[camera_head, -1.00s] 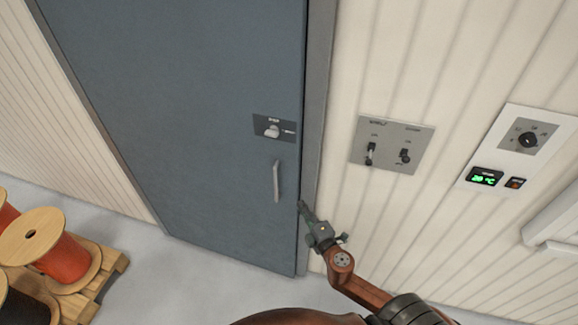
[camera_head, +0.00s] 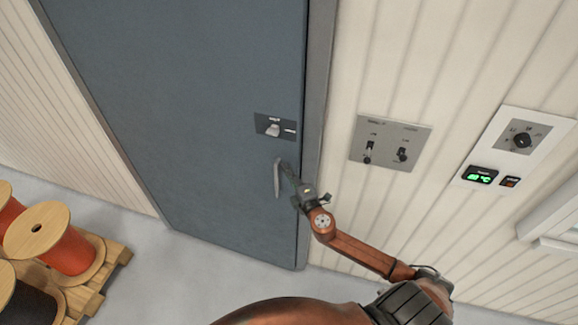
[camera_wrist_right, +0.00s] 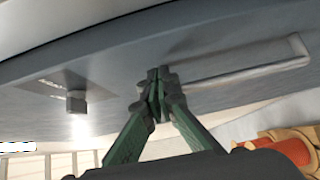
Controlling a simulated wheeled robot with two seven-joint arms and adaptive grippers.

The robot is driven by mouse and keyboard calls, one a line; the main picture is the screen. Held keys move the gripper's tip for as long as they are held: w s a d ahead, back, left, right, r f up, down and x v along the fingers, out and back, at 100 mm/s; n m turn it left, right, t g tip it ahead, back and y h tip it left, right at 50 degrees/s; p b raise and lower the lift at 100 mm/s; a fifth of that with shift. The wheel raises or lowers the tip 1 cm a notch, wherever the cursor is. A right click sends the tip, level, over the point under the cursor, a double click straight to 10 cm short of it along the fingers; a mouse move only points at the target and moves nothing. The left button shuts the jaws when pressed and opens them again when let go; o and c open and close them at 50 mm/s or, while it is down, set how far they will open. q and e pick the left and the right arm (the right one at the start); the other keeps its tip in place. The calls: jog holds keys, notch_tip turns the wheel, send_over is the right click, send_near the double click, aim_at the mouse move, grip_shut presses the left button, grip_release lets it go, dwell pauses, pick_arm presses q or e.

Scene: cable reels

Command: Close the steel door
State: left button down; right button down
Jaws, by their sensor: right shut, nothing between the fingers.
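The blue-grey steel door (camera_head: 200,110) stands in its frame on the left half of the head view. Its right edge lies close along the frame; I cannot tell whether it is fully closed. A bar handle (camera_head: 276,180) and a small latch plate with a knob (camera_head: 273,128) above it are on the door. My right gripper (camera_head: 286,170) is shut and empty, its tips beside the upper part of the handle. In the right wrist view the shut fingertips (camera_wrist_right: 158,76) are near one end of the handle (camera_wrist_right: 245,63); contact is unclear. My left gripper is not in view.
A switch panel (camera_head: 390,143) and a white control panel with a green display (camera_head: 505,150) are on the wall right of the door. Cable reels (camera_head: 55,240) stand on a wooden pallet (camera_head: 97,275) at lower left. The grey floor (camera_head: 190,265) before the door is clear.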

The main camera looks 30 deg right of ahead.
jog(key=shift+w+d, duration=0.4)
jog(key=shift+d, duration=0.2)
